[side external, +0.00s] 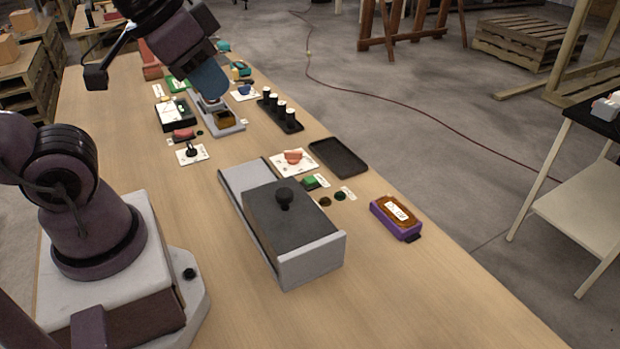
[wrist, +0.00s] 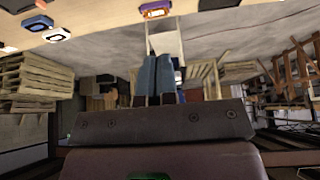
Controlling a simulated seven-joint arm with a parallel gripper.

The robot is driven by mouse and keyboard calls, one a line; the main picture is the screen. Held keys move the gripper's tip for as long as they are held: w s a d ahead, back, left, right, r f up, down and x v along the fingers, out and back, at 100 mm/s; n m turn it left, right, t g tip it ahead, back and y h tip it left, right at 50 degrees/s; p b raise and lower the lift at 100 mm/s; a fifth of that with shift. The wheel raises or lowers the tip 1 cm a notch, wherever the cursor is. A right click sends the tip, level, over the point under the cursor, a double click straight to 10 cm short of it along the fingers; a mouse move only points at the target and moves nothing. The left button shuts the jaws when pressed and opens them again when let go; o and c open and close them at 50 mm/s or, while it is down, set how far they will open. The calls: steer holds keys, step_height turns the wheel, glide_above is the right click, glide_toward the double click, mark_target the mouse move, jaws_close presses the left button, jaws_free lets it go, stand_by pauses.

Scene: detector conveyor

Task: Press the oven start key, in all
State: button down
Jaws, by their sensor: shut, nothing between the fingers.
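My gripper (side external: 208,84) is at the far part of the bench, its blue fingers pointing down and to the right. The fingers are together and hold nothing; they also show in the wrist view (wrist: 165,76). They appear just above a small grey fixture (side external: 222,122) with an amber block; contact cannot be told. A grey box with a black knob (side external: 290,222) sits between pale rails in the middle. Beside it is a green key (side external: 311,182). Farther back are a red key (side external: 184,134) and a green piece (side external: 178,85). No label readable here tells which key is the oven's.
A black tray (side external: 338,157), a white plate with a red knob (side external: 293,160) and a purple unit (side external: 397,217) lie along the right edge. The bench's near end is clear.

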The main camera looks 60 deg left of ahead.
steer(key=shift+a, duration=0.1)
stand_by(0.6)
steer(key=n+t+h, duration=0.3)
steer(key=n+h, duration=0.1)
steer(key=n, duration=1.8)
glide_above(309, 180)
step_height(309, 180, down, 23)
steer(key=shift+w+r, duration=0.1)
steer(key=shift+r, duration=0.1)
steer(key=shift+f, duration=0.1)
steer(key=shift+f, duration=4.3)
steer(key=shift+f, duration=0.1)
